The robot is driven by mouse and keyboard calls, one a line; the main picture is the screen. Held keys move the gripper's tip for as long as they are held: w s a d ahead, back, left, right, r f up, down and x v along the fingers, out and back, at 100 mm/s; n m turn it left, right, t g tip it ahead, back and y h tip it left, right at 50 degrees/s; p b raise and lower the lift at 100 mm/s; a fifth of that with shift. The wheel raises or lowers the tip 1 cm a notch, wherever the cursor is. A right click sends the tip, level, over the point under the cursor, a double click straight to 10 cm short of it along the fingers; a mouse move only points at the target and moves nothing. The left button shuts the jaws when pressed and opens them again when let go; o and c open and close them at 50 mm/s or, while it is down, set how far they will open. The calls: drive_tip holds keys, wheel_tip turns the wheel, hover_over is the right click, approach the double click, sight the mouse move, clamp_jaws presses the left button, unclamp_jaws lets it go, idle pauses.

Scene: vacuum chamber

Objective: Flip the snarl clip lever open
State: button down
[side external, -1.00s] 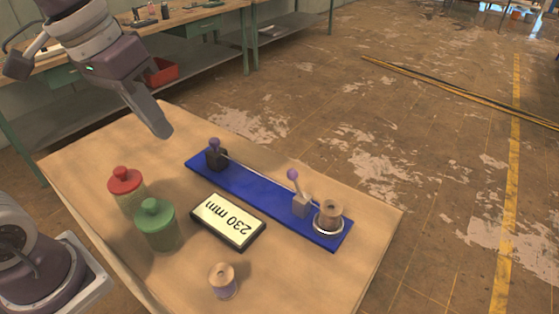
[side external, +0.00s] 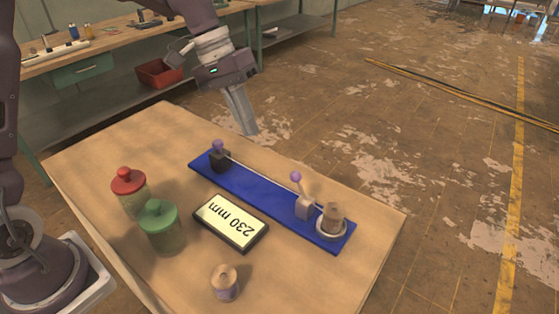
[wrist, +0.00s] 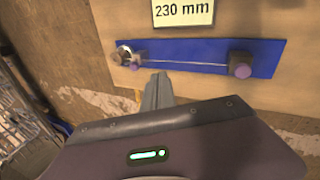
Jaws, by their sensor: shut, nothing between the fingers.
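A blue board (side external: 265,196) lies on the table with a thin line strung along it. At its left end is a dark block with a purple knob (side external: 218,146). Near its right end is a pale clip (side external: 303,209) whose lever, topped by a purple ball (side external: 295,176), stands up and leans slightly left. I cannot tell which part is named the snarl clip. In the wrist view the board (wrist: 190,50) crosses the top, with the dark block (wrist: 241,64) at right. My gripper (side external: 249,132) is shut and empty, raised above and apart from the board; its fingers also show (wrist: 157,90).
A wooden spool (side external: 332,219) stands in a ring at the board's right end. A "230 mm" display (side external: 230,222), red-lidded jar (side external: 129,193), green-lidded jar (side external: 161,227) and loose spool (side external: 224,283) stand in front of the board. The table's right corner is bare.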

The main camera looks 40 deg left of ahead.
sight(300, 187)
drive_tip(key=w+d+f, duration=0.1)
drive_tip(key=d+f, duration=0.6)
drive_tip(key=shift+d, duration=0.1)
idle(0.4)
